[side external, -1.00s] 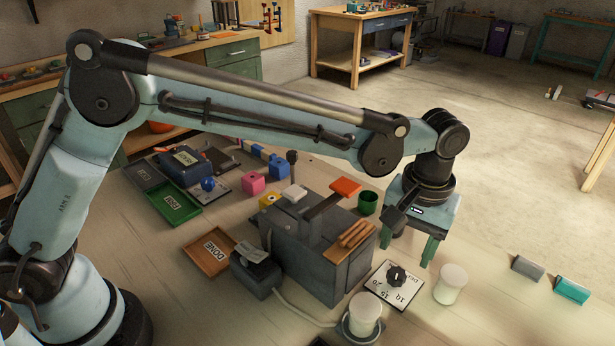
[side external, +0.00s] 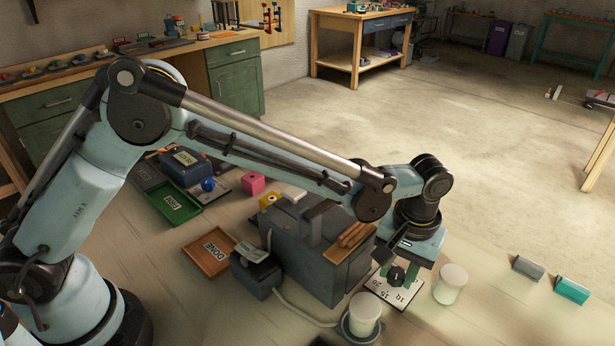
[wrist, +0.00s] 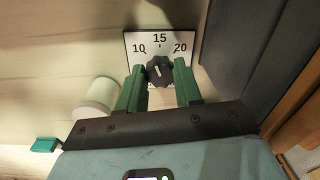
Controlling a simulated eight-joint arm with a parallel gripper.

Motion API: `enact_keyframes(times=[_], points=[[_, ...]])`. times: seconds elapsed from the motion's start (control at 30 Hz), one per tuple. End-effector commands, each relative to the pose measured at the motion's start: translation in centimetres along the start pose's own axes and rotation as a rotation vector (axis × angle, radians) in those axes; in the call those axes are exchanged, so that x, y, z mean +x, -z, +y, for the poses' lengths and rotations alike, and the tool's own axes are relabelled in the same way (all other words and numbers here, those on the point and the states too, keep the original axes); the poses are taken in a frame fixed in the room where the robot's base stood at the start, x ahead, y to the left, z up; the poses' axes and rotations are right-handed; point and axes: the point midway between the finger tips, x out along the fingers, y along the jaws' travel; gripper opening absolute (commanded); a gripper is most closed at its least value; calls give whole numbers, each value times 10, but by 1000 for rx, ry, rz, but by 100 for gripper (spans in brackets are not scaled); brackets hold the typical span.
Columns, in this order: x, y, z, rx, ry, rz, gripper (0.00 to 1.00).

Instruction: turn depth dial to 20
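The depth dial is a dark round knob (side external: 396,274) on a white plate (side external: 378,290) marked 10, 15 and 20. In the wrist view the knob (wrist: 160,71) sits below the 15, with 10 at left and 20 at right on the plate (wrist: 160,35). Its pointer mark seems to face near 15, slightly to the left. My gripper (side external: 399,268) is above the plate with its green fingers down. In the wrist view the fingers of my gripper (wrist: 159,68) stand open on either side of the knob, apparently with small gaps. Contact cannot be made out.
A grey machine (side external: 315,255) with a wooden-topped block stands close left of the dial. A white cylinder (side external: 451,285) is close to the right, and another white cylinder (side external: 365,313) stands in front. Grey (side external: 528,268) and teal (side external: 571,290) blocks lie farther right.

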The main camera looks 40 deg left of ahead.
Motion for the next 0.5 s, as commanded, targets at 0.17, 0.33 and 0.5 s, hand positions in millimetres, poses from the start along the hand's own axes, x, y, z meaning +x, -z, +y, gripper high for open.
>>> enact_keyframes(times=[0.17,0.33,0.5], points=[[0,0,0,0,1,0,4],[0,0,0,48,1,1,4],[0,0,0,186,1,5,4]])
